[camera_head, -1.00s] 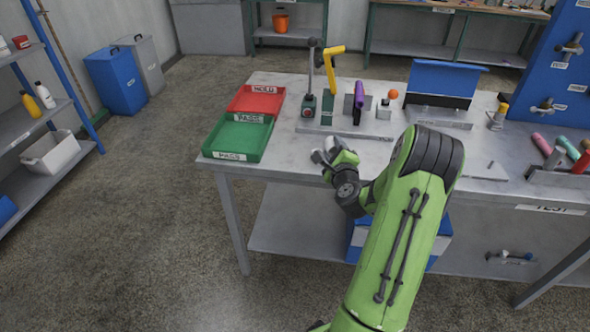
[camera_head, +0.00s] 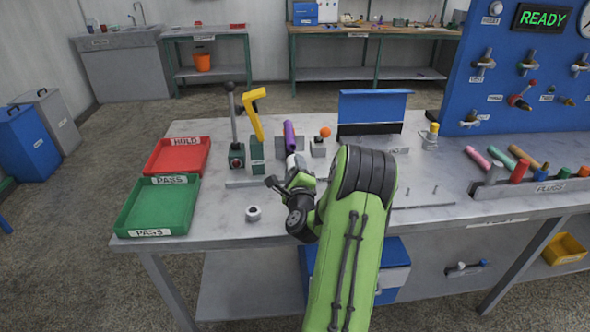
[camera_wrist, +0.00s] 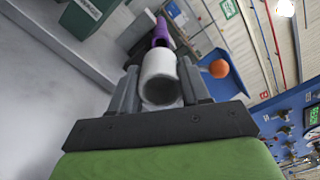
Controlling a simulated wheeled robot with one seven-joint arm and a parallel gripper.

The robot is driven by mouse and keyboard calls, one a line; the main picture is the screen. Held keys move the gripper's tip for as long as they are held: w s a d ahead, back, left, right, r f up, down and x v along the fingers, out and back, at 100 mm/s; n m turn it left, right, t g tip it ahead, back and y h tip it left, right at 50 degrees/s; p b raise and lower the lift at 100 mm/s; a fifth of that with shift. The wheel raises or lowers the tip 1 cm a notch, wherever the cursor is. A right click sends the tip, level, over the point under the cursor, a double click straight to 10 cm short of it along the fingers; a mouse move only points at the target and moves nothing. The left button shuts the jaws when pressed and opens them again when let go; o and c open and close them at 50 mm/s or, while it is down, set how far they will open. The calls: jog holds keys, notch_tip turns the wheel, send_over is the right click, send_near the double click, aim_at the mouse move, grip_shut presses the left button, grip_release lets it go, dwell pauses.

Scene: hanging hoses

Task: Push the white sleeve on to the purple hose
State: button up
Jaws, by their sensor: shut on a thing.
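My gripper (camera_wrist: 163,92) is shut on the white sleeve (camera_wrist: 158,66), a short tube with its open near end facing the wrist camera. In the head view my gripper (camera_head: 290,182) is over the table, just in front of the purple hose, with the sleeve (camera_head: 295,161) at its tip. The purple hose (camera_head: 290,136) stands tilted at its holder. In the wrist view the hose (camera_wrist: 161,33) shows right beyond the sleeve's far end, roughly in line. The sleeve hides where they meet, so I cannot tell whether they touch.
A small grey-white ring (camera_head: 253,213) lies on the table left of my gripper. Green (camera_head: 125,212) and red (camera_head: 154,156) trays are farther left.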

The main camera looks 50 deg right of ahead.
jog(key=p+x, duration=0.3)
jog(key=p, duration=0.1)
jog(key=shift+w+d+r, duration=0.25)
jog(key=shift+r, duration=0.05)
jog(key=shift+w+d+f+p, duration=0.25)
jog(key=shift+w+d+p, duration=0.25)
jog(key=shift+d+p, duration=0.1)
jog(key=shift+p+x, duration=1.1)
jog(key=shift+p, duration=0.3)
dwell(0.5)
jog(key=shift+a, duration=0.1)
jog(key=shift+s+a+f+b, duration=0.1)
jog(key=shift+s+a+b, duration=0.3)
jog(key=shift+b, duration=0.4)
jog(key=shift+s+a, duration=0.2)
jog(key=shift+p+x, duration=1)
dwell(0.7)
